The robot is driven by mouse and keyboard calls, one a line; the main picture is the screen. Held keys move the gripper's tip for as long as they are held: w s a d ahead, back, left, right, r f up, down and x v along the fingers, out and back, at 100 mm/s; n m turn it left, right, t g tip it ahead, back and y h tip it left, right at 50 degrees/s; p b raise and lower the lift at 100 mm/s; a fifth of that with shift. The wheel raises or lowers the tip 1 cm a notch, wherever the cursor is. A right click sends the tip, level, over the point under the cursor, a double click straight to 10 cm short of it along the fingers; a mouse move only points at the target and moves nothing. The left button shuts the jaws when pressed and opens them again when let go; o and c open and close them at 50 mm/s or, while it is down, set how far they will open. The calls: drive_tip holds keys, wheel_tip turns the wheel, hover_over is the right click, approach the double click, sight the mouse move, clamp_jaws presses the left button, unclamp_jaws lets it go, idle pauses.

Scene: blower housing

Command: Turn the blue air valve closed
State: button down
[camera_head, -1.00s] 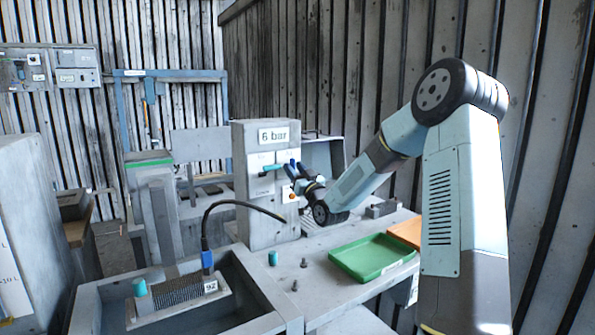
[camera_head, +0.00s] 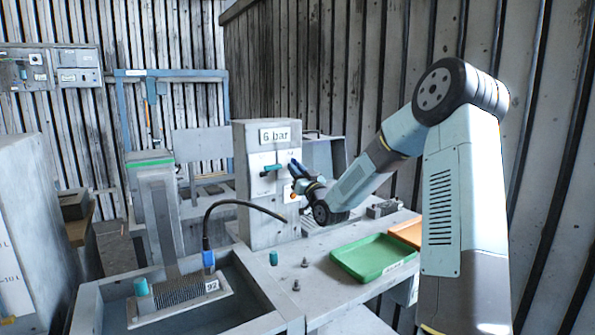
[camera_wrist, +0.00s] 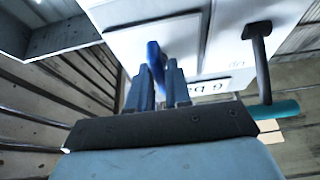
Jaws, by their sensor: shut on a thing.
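The blue air valve handle (camera_wrist: 154,56) sits on the pale front panel of the 6 bar cabinet. In the wrist view it stands between the two fingers of my gripper (camera_wrist: 162,88), which is shut on it. The handle's lower part is hidden by the fingers. In the head view my gripper (camera_head: 297,173) is at the right side of the cabinet front (camera_head: 262,213), and the fingers largely hide the valve there.
A teal lever (camera_head: 272,168) sticks out left of my gripper; it also shows in the wrist view (camera_wrist: 272,110). An orange knob (camera_head: 293,193) is just below.

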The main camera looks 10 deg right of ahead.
drive_tip(key=shift+d+m+h, duration=0.15)
drive_tip(key=shift+m+h, duration=0.25)
drive_tip(key=shift+m, duration=0.4)
drive_tip(key=shift+d+m+g+h, duration=0.1)
drive_tip(key=shift+m+g+h, duration=0.8)
drive_tip(key=shift+m, duration=2.5)
drive_tip(key=shift+a+m+g+h, duration=0.1)
drive_tip(key=shift+m+g+h, duration=0.15)
drive_tip(key=shift+m+h, duration=2.25)
drive_tip(key=shift+d+m+g+h, duration=0.1)
drive_tip(key=shift+m+g+h, duration=0.35)
drive_tip(key=shift+m, duration=3.85)
drive_tip(key=c, duration=1.1)
unclamp_jaws()
drive_tip(key=shift+c, duration=0.2)
